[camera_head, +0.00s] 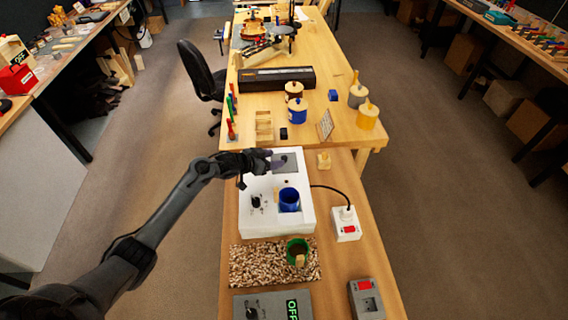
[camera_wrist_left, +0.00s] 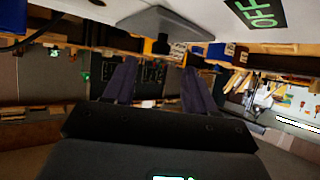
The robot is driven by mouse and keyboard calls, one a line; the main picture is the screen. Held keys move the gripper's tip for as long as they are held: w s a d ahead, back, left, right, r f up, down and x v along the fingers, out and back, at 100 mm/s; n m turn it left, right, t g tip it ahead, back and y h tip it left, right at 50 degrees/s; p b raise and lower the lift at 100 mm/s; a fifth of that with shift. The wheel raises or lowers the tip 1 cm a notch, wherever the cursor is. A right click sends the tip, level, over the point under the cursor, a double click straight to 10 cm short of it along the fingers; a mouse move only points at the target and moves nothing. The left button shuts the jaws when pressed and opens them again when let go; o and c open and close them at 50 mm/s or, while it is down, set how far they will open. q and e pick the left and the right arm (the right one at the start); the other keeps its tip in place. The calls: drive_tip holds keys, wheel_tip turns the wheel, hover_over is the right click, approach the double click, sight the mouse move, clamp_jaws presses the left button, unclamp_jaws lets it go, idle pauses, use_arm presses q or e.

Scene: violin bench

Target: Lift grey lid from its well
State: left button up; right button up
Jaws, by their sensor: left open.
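The grey lid (camera_head: 290,166) is a flat square plate at the far end of the white box (camera_head: 265,222), and a small dark knob shows on it. In the left wrist view, the lid (camera_wrist_left: 170,22) is a grey slab against the white box's top, and its knob lies ahead of the gap between my fingers. My left gripper (camera_head: 270,162) reaches in from the left at the lid's left side. Its two purple-grey fingers (camera_wrist_left: 160,82) are apart with nothing between them. The well under the lid is hidden. My right gripper is in neither view.
A blue pot (camera_head: 289,199) sits in the box's nearer well. A green cup (camera_head: 297,250) stands on a speckled mat (camera_head: 245,265) in front. A white power switch (camera_head: 346,229) with a cable is at the right. Jars (camera_head: 297,111) stand on the bench behind.

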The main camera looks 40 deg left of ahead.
sight(283, 157)
use_arm(q)
drive_tip(key=shift+b+x, duration=0.35)
drive_tip(key=shift+x, duration=1.75)
drive_tip(key=shift+s, duration=0.1)
drive_tip(key=shift+c, duration=0.4)
clamp_jaws()
